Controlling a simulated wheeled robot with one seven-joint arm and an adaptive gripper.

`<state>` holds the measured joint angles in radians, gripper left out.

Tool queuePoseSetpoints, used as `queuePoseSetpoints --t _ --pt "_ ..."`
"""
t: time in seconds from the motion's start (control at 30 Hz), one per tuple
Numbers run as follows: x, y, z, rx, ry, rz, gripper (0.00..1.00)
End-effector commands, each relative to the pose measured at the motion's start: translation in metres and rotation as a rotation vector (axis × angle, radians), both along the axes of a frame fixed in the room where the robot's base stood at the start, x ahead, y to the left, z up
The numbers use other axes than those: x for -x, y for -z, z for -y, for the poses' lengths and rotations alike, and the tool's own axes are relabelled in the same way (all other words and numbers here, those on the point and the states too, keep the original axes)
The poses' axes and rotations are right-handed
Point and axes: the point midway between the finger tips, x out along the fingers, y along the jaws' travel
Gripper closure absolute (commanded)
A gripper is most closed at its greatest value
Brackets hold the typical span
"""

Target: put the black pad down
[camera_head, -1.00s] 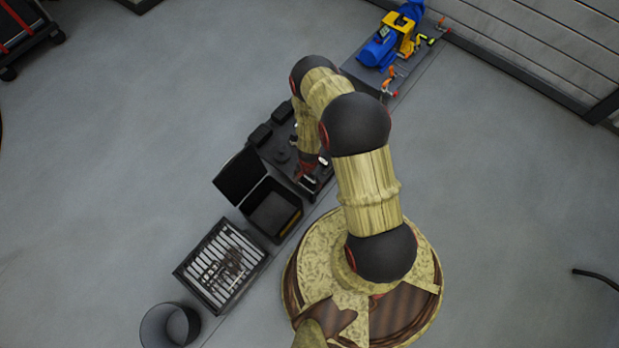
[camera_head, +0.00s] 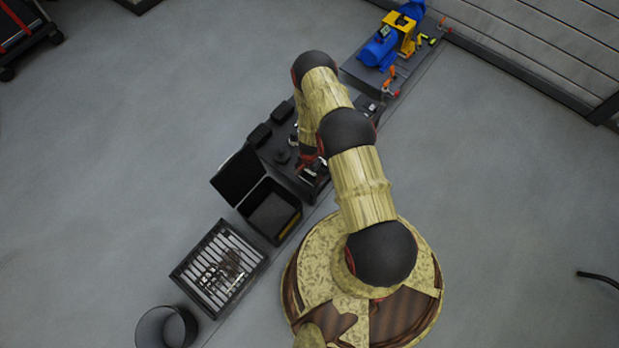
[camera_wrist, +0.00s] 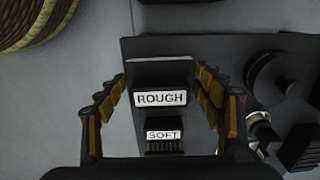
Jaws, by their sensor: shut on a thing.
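My gripper (camera_wrist: 162,84) shows in the wrist view with its two fingers on either side of a black pad (camera_wrist: 158,69), shut on it. A white label reading ROUGH shows at the pad, and a smaller one reading SOFT shows nearer the camera; I cannot tell whether both belong to the pad. The pad is over the dark bench top (camera_wrist: 222,48). I cannot tell whether it touches the surface. In the head view my gripper (camera_head: 312,170) is low over the bench's near edge, and the pad is hard to make out there.
Black blocks (camera_head: 258,135) and a round dark part (camera_wrist: 270,77) stand on the bench. An open black box (camera_head: 270,211), a slatted tray (camera_head: 190,272) and a bucket (camera_head: 150,330) stand in line to the lower left. A blue motor (camera_head: 378,52) is at the far end.

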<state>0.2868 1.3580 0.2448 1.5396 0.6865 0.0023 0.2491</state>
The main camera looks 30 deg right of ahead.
Motion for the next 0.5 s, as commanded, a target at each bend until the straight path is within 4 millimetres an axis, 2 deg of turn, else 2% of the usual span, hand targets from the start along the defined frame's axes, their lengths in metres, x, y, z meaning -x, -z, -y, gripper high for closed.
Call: queuePoseSetpoints --t 0.13,0.3,0.5 --pt "-0.002 0.007 0.002 0.0 0.0 -0.001 0.6" --pt "-0.002 0.034 0.002 0.0 0.0 0.0 0.6" --pt "-0.003 0.035 0.002 0.0 0.0 0.001 0.6"
